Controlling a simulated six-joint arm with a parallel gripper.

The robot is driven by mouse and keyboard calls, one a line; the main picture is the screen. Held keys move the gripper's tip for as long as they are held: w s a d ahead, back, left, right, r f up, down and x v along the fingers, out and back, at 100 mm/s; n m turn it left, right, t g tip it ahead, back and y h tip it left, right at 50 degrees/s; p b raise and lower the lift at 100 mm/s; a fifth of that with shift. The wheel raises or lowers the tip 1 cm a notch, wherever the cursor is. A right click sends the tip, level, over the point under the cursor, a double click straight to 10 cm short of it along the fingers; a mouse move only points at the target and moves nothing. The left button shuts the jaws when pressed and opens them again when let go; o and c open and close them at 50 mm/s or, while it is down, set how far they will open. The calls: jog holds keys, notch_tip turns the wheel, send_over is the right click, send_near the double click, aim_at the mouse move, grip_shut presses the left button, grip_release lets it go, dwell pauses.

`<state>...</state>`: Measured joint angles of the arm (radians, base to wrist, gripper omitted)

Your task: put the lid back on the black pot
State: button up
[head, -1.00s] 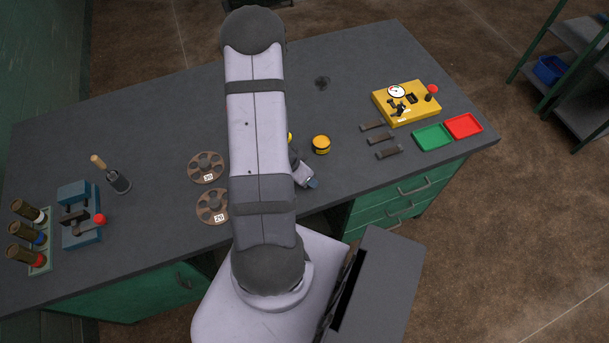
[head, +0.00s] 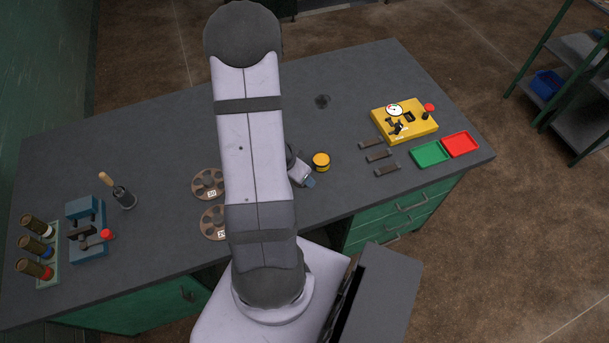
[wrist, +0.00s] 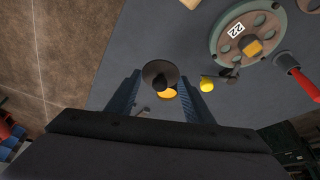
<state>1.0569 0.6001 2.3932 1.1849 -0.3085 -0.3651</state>
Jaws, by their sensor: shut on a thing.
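In the wrist view my gripper (wrist: 160,78) has its two blue-grey fingers around a dark round disc with a black knob (wrist: 159,68), which looks like the lid. The exact contact is hard to see. I cannot single out the black pot for sure. A small dark round thing (head: 322,101) sits on the bench beyond my arm, too small to read. A round yellow-topped container with a dark band (head: 321,161) stands right of my wrist.
The grey bench (head: 270,80) is clear around the dark round thing. A yellow gauge box (head: 404,121), a green tray (head: 430,154) and a red tray (head: 460,144) stand at right. Brown reels (head: 207,184) lie left of my arm. A reel marked 22 (wrist: 250,32) shows in the wrist view.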

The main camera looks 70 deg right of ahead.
jog(key=w+a+r+n+t+y+b, duration=0.1)
jog(key=w+a+r+n+t+b, duration=0.15)
jog(key=w+a+n, duration=0.8)
jog(key=w+a+r+n+t+y+b, duration=0.1)
jog(key=w+a+r+n+t+y, duration=0.15)
jog(key=w+a+n, duration=0.75)
jog(key=s+d+f+m+g+h+b, duration=0.1)
jog(key=s+d+f+m+h+b, duration=0.1)
jog(key=s+d+m, duration=0.5)
jog(key=s+d+f+m+g+h+b, duration=0.1)
jog(key=s+d+m+g+b, duration=0.1)
jog(key=s+d+m, duration=0.6)
jog(key=shift+s+d+f+h, duration=0.2)
jog(key=shift+s+d, duration=1.55)
jog(key=shift+d, duration=2.9)
jog(key=shift+s+d+f+h, duration=0.2)
jog(key=shift+s+d, duration=1.5)
jog(key=shift+d, duration=2.95)
jog(key=shift+f+b, duration=0.15)
jog(key=shift+b, duration=0.2)
jog(key=shift+f+b, duration=2.5)
jog(key=shift+f, duration=0.55)
